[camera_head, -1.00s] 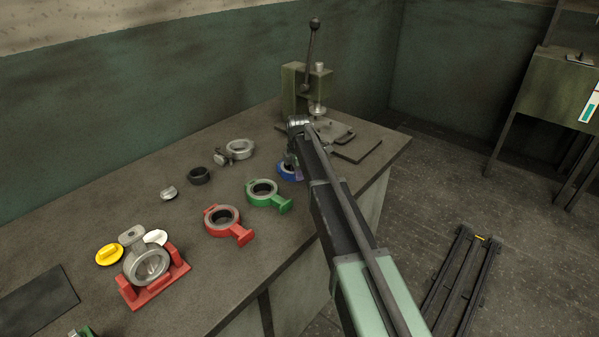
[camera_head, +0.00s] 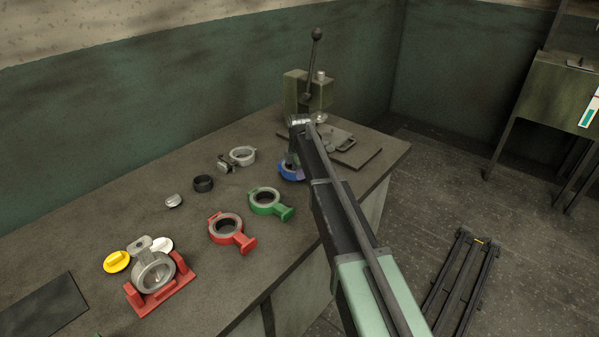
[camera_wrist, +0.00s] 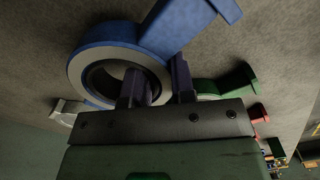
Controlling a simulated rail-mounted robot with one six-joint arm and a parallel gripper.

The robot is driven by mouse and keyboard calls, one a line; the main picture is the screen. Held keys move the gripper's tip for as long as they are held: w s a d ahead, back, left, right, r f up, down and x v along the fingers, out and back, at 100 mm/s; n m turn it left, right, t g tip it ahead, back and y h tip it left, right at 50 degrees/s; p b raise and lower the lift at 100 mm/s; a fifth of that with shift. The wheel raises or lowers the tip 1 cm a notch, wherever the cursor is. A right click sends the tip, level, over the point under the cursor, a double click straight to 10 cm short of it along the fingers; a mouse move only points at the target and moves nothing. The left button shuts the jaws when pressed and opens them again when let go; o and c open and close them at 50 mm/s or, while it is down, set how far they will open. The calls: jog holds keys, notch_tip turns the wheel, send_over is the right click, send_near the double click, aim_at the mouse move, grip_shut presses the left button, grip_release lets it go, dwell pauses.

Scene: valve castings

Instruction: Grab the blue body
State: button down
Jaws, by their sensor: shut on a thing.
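The blue body (camera_head: 290,174) is a ring with a grey face and a blue arm; in the head view my arm partly covers it, near the right end of the bench. In the wrist view the blue body (camera_wrist: 181,25) is large, its arm pointing to the upper right. My gripper (camera_wrist: 158,84) is shut on its ring wall, one finger in the bore and the other outside. In the head view my gripper (camera_head: 292,160) is mostly hidden behind my arm. The blue body appears a little above the bench top.
A green body (camera_head: 265,209) and a red body (camera_head: 226,239) lie to the left on the bench (camera_head: 130,215). A grey body (camera_head: 242,156) and a black ring (camera_head: 203,183) lie farther back. A lever press (camera_head: 305,95) stands behind. A red fixture (camera_head: 172,292) holds a grey casting.

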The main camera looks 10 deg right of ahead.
notch_tip(320, 180, up, 16)
jog(key=p, duration=1.4)
